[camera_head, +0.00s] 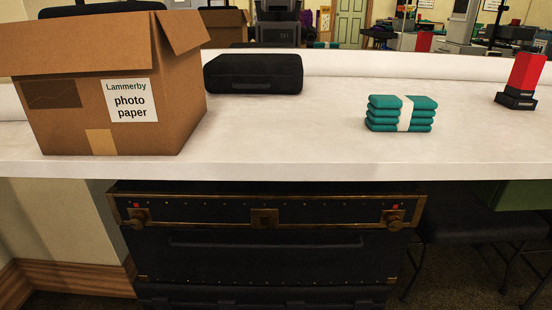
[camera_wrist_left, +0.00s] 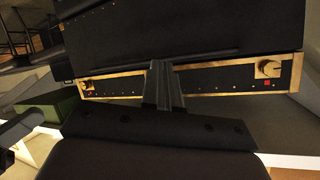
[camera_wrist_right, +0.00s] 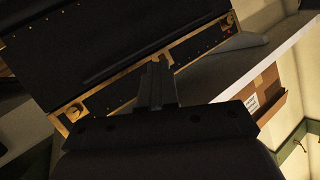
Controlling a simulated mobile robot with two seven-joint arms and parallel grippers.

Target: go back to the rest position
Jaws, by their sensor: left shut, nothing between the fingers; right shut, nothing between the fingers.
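My left gripper (camera_wrist_left: 162,70) shows in the left wrist view with its two fingers pressed together and nothing between them. My right gripper (camera_wrist_right: 155,70) shows in the right wrist view, also shut and empty. Behind both sets of fingers is the black trunk with brass trim (camera_head: 264,240), which the left wrist view (camera_wrist_left: 190,40) and the right wrist view (camera_wrist_right: 100,40) show turned in the picture. Neither gripper shows in the head view. I cannot tell how far the fingers are from the trunk.
A white counter (camera_head: 300,120) runs above the trunk. On it stand an open cardboard box (camera_head: 60,125), a black case (camera_head: 253,74), a banded stack of teal cloths (camera_head: 385,113) and a red-topped black object (camera_head: 525,75). A dark chair (camera_head: 480,227) stands at right.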

